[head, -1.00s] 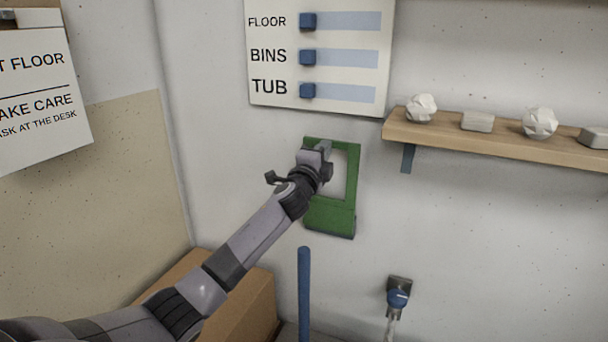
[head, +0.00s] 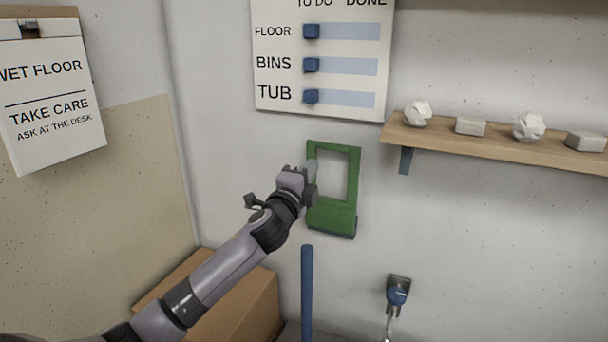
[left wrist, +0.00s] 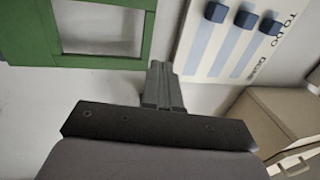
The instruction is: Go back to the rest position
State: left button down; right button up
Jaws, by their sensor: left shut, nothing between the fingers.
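My left gripper (head: 311,172) is shut and empty. In the head view it is raised in front of the wall, over the left side of a green frame (head: 331,220). In the left wrist view, its closed fingers (left wrist: 161,87) point toward the wall, between the green frame (left wrist: 146,30) and the white task board (left wrist: 196,65). I cannot tell from the head view how far the fingertips are from the frame. My right gripper is in no view.
The task board (head: 285,100) has blue sliders at the TO DO side. A wooden shelf (head: 460,143) holds white lumps and grey blocks at right. Below are a blue pole (head: 307,290), a tap (head: 397,292) and a cardboard box (head: 245,305). A wet floor sign (head: 50,90) hangs at left.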

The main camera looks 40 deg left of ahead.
pick_arm(q)
jog(key=shift+r+v, duration=0.1)
jog(key=shift+v, duration=0.55)
jog(key=shift+r+v, duration=0.15)
jog(key=shift+v, duration=0.45)
